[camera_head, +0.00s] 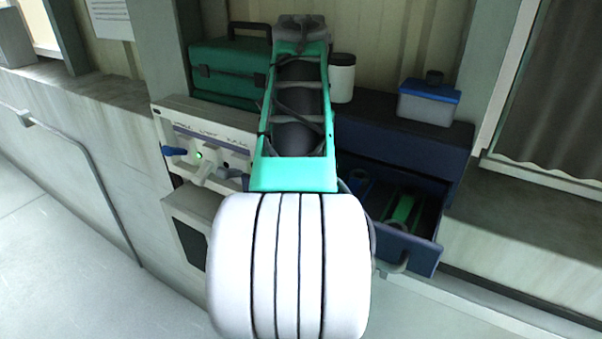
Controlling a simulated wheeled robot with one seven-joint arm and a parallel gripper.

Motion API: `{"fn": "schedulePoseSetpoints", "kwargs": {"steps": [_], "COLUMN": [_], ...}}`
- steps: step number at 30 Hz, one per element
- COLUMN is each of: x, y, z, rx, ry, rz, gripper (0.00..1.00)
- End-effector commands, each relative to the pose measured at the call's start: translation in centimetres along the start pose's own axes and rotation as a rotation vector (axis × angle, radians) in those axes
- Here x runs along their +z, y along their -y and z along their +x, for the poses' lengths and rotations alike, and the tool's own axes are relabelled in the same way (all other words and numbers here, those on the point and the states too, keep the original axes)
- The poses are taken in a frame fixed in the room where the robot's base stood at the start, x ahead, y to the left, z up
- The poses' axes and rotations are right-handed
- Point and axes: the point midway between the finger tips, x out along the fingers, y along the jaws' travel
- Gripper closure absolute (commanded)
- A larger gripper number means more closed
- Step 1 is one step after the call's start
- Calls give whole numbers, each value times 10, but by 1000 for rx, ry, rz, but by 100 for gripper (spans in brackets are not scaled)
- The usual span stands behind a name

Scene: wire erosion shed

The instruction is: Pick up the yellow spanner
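I see no yellow spanner in this view. An open blue drawer (424,248) juts out from the dark blue cabinet (437,143) at the right of my arm. Inside it lie a green long item (403,209) and a blue item (361,187); the drawer's left part is hidden behind my arm. My white and teal arm fills the middle of the picture. My gripper cannot be made out, so whether it is open or shut does not show.
A green case (229,72), a dark-lidded white jar (342,80) and a blue-lidded clear box (428,104) stand at the back. A grey panel unit (205,128) with a blue knob and lit green light is left of my arm. The floor at left is clear.

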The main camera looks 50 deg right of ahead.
Motion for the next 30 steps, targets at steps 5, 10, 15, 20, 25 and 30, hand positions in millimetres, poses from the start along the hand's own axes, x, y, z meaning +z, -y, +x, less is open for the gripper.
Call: {"fn": "schedulePoseSetpoints", "kwargs": {"steps": [5, 10, 15, 20, 25, 30], "x": [0, 0, 0, 0, 0, 0], "y": [0, 0, 0, 0, 0, 0], "z": [0, 0, 0, 0, 0, 0], "rx": [0, 0, 0, 0, 0, 0], "ry": [0, 0, 0, 0, 0, 0], "rz": [2, 1, 1, 1, 1, 1], "gripper": [52, 66, 80, 93, 100, 100]}}
